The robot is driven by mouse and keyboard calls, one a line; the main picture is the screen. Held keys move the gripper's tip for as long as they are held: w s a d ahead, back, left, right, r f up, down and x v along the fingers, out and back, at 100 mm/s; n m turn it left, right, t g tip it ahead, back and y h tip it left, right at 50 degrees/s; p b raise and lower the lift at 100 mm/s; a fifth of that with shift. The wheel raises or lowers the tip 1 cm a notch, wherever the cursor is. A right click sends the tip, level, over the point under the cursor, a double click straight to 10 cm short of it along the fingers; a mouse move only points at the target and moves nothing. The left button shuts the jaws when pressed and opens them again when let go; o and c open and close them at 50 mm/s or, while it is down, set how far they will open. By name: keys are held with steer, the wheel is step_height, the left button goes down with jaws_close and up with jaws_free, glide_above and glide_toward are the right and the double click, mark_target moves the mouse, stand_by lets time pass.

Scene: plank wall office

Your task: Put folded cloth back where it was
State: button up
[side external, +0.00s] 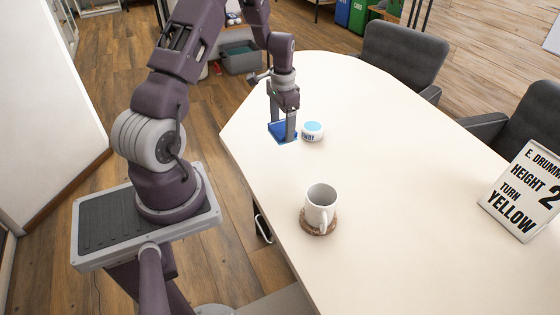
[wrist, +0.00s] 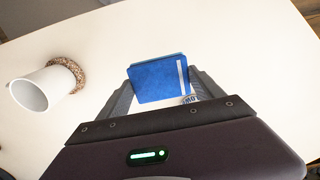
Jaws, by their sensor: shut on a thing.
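The folded cloth (side external: 279,129) is a flat blue square, and it also shows in the wrist view (wrist: 155,82) with a white stripe near its right edge. My gripper (side external: 282,125) points down and is shut on it, with a finger at either side of the cloth, as the wrist view (wrist: 167,88) also shows. The cloth is over the table's left part, low near the tabletop; I cannot tell whether it touches. The fingers hide part of it in the side view.
A round white tin with a blue lid (side external: 313,130) stands just right of the cloth. A white mug (side external: 320,206) sits on a brown coaster (side external: 319,231) nearer the camera. A lettered sign (side external: 522,192) stands at the right. The middle of the pale table (side external: 400,170) is clear.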

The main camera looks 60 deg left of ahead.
steer(key=f, duration=0.3)
steer(key=s+f, duration=0.1)
steer(key=f, duration=0.6)
steer(key=shift+s, duration=0.15)
steer(key=o, duration=1.3)
